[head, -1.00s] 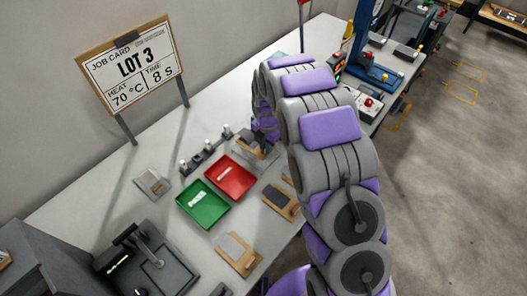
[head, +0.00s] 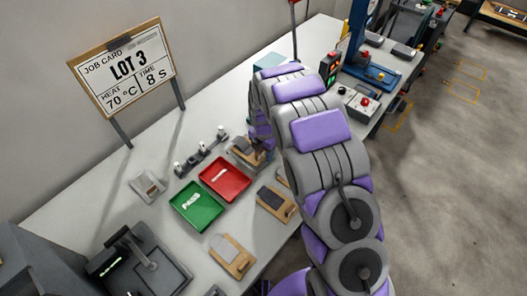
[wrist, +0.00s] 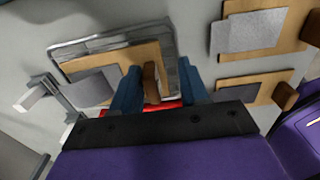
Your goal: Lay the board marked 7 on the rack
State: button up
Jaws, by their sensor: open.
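A wooden board (wrist: 118,60) with a grey sheet on it lies over a grey metal-rimmed rack (wrist: 84,41) in the wrist view. No number is readable on it, so I cannot tell whether it is the one marked 7. Its brown handle (wrist: 151,83) stands between the two blue fingers of my gripper (wrist: 158,84), which is open around it. In the head view this board (head: 244,150) sits beyond the red tray, partly hidden by my arm. Two more boards, one with a dark sheet (head: 276,204) and one with a light sheet (head: 233,256), lie near the table's front edge.
A red tray (head: 242,191) and a green tray (head: 177,202) lie left of my arm. A job card (head: 124,66) stands at the back. Bare table (head: 120,185) lies left of the trays.

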jog(key=shift+a+r+p, duration=0.3)
jog(key=shift+a+r, duration=0.75)
jog(key=shift+a, duration=0.15)
jog(key=shift+r+p, duration=1.05)
jog(key=shift+r, duration=3.95)
jog(key=s+d+r+m, duration=0.6)
jog(key=s+d+r, duration=0.1)
jog(key=d+r, duration=0.1)
jog(key=s+d+r+m, duration=0.2)
jog(key=s+m, duration=0.5)
jog(key=s, duration=0.4)
jog(key=s+d+r+m+g, duration=0.1)
jog(key=s+d+r+m, duration=0.2)
jog(key=s+m, duration=0.5)
jog(key=s+d+r+m, duration=0.3)
jog(key=s+m, duration=0.4)
jog(key=s, duration=0.6)
jog(key=shift+s+d+g, duration=0.4)
jog(key=shift+d, duration=0.15)
jog(key=shift+d, duration=0.2)
